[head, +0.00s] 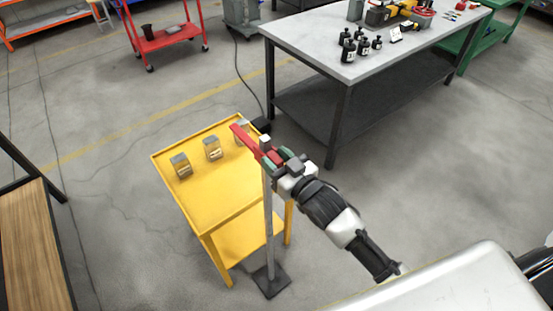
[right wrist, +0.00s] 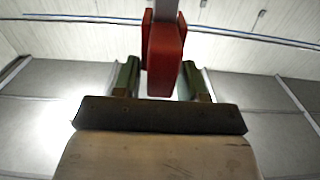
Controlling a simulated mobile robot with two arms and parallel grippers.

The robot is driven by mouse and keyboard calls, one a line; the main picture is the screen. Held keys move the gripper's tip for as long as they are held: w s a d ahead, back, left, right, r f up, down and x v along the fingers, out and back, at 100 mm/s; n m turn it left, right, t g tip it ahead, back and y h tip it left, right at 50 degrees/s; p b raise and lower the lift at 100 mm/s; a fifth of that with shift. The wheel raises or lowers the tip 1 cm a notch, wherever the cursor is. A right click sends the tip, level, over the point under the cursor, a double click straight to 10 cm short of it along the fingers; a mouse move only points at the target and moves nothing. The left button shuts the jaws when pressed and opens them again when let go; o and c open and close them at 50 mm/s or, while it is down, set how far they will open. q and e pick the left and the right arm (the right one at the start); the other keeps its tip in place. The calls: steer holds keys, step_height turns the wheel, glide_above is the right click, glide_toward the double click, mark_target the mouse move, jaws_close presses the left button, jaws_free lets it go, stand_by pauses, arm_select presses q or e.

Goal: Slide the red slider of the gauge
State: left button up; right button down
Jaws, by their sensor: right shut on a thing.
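The gauge is a thin grey upright post (head: 268,215) on a dark square foot (head: 271,281), standing on the floor at the right side of the yellow cart. Its red slider (head: 246,141) sits near the top of the post, with a long red arm reaching up and left over the cart. My right gripper (head: 270,157) is at the slider, its green fingers shut on it. In the right wrist view the red slider (right wrist: 164,55) stands between the two green fingers (right wrist: 157,82), with the grey post behind it. My left gripper is not in view.
A wooden surface (head: 28,245) is at the left edge. Open floor lies left of the cart.

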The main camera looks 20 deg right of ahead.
steer(key=c, duration=0.9)
jaws_free()
steer(key=shift+s+d, duration=0.15)
steer(key=shift+s, duration=0.15)
steer(key=shift+b+v, duration=1.6)
steer(key=shift+v, duration=3.45)
steer(key=shift+r, duration=0.1)
